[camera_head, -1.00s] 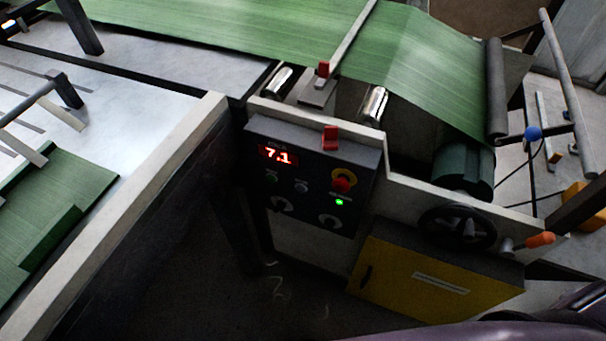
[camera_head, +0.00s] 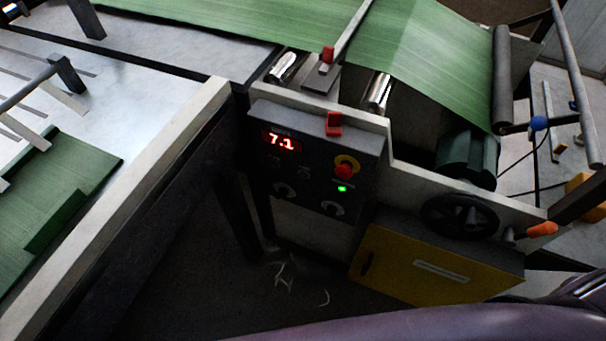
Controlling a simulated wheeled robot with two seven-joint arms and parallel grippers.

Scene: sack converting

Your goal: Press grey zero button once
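The dark control panel (camera_head: 312,147) stands on the front of the machine frame. Its red display (camera_head: 281,142) reads 7.1. The small grey button (camera_head: 303,171) is below the display and is dim and hard to make out. To its right are a red emergency knob on a yellow ring (camera_head: 346,167) and a lit green lamp (camera_head: 342,189). Two round dials (camera_head: 284,190) sit lower on the panel. Neither gripper is in view, and nothing touches the panel.
A red clip-like part (camera_head: 333,124) sits at the panel's top edge. A pale rail (camera_head: 120,205) runs along the left.

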